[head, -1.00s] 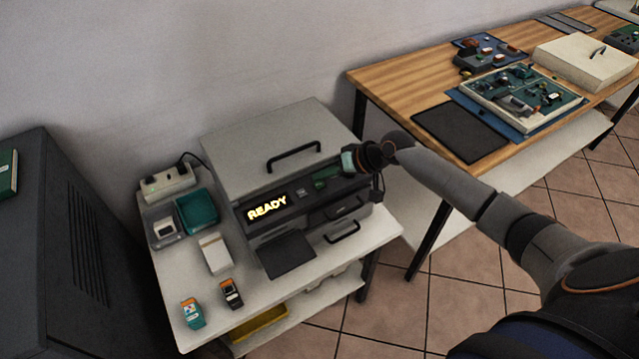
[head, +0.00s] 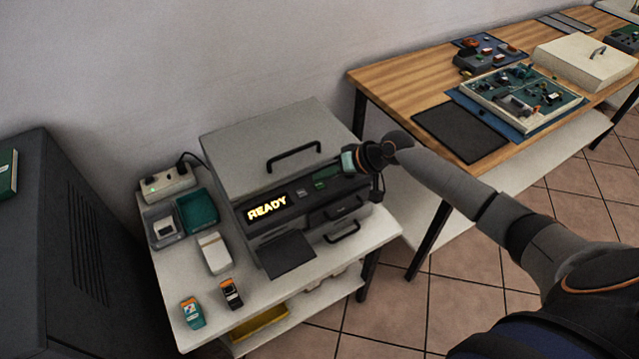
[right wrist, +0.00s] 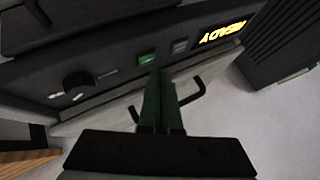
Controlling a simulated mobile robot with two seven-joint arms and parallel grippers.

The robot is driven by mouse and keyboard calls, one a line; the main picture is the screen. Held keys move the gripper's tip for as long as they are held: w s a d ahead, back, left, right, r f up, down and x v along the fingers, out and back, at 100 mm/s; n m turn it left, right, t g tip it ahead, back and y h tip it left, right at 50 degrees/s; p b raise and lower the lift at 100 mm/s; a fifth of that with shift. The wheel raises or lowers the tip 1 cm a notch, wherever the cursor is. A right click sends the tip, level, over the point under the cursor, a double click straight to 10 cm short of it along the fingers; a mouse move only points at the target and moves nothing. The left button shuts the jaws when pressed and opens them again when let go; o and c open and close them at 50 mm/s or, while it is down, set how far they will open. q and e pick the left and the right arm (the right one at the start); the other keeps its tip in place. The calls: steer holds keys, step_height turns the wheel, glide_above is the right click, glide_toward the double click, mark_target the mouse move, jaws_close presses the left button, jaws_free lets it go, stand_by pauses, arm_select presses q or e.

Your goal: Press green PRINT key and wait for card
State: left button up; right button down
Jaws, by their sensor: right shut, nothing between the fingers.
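The card printer (head: 265,145) stands on a white side table, its lit display (head: 267,207) reading READY. The green key (head: 327,172) is on the front panel, right of a grey key (head: 305,185). In the right wrist view the green key (right wrist: 147,59) lies just beyond my fingertips. My right gripper (head: 349,160) is shut and empty at the right part of the panel. In the wrist view its green fingers (right wrist: 161,76) point at the panel close to the key; I cannot tell whether they touch. The dark output tray (head: 287,254) shows no card. My left gripper is not in view.
A dark knob (right wrist: 78,85) sits on the panel beside the green key. Teal bin (head: 197,210), white box (head: 214,251) and two small cartridges (head: 192,312) stand left of the printer. A wooden workbench (head: 400,85) is at the right.

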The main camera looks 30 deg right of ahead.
mark_target(324, 188)
steer(key=shift+f, duration=0.1)
steer(key=shift+f, duration=0.3)
steer(key=shift+f+b, duration=0.4)
steer(key=shift+f, duration=0.05)
stand_by(0.5)
steer(key=shift+r, duration=0.1)
steer(key=shift+r+p, duration=0.7)
steer(key=shift+p, duration=0.15)
step_height(324, 188, up, 5)
steer(key=p, duration=0.5)
steer(key=shift+r, duration=0.1)
stand_by(0.5)
